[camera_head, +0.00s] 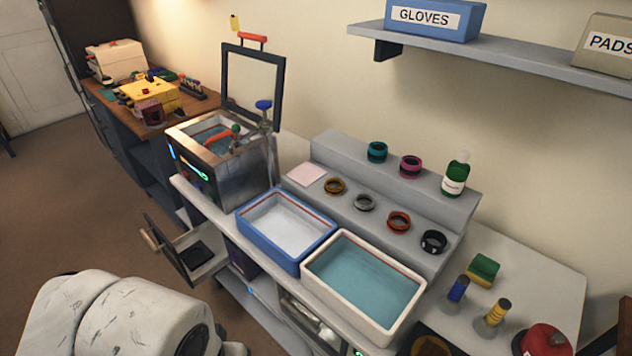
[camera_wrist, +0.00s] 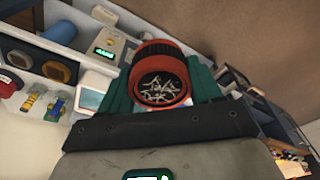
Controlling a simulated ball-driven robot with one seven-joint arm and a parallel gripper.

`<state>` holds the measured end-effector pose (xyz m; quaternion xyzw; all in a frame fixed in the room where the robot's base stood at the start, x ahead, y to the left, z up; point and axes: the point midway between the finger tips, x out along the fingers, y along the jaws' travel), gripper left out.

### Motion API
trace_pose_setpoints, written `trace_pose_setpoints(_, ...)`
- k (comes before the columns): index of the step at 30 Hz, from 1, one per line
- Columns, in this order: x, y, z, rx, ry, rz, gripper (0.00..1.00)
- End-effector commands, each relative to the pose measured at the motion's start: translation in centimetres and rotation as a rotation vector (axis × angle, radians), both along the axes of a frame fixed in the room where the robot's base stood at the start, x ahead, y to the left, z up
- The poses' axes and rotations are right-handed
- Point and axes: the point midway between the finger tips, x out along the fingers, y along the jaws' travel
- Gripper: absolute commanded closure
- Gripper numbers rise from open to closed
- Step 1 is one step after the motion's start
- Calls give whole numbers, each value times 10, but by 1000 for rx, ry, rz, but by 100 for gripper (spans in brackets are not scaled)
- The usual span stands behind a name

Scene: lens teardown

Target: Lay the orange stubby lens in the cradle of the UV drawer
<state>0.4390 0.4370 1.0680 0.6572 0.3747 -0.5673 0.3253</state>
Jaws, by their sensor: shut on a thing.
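An orange stubby lens (camera_wrist: 165,57) is held between the teal fingers of my gripper (camera_wrist: 161,84) in the wrist view. Its open end faces the camera and shows a cluster of pale, thin shapes inside a dark ring. In the head view a drawer (camera_head: 208,264) stands pulled out from the counter at the lower left, with a wooden handle (camera_head: 150,239) on its front. A dark block (camera_head: 195,254) lies inside it, perhaps the cradle; no lens shows on it. My gripper and the held lens are not visible in the head view.
A blue-rimmed tray (camera_head: 246,228) and a white tray with teal content (camera_head: 312,281) stand on the counter. Several rings lie on the step behind, including an orange one (camera_head: 399,222). A metal tank (camera_head: 240,178) stands above the drawer. Brown floor is clear left of the drawer.

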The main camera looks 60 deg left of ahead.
Motion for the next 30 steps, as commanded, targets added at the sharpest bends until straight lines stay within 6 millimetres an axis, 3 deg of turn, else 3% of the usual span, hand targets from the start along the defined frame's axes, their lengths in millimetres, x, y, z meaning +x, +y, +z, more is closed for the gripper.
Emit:
trace_pose_setpoints(8, 53, -17, -25, -8, -3, -94, 72)
trace_pose_setpoints(14, 111, -47, -54, -14, -3, -206, 71)
trace_pose_setpoints(21, 203, -122, -104, -19, 1, -413, 71)
trace_pose_setpoints(26, 250, -187, -136, -19, 3, -556, 71)
trace_pose_setpoints(30, 281, -251, -162, -17, 4, -685, 71)
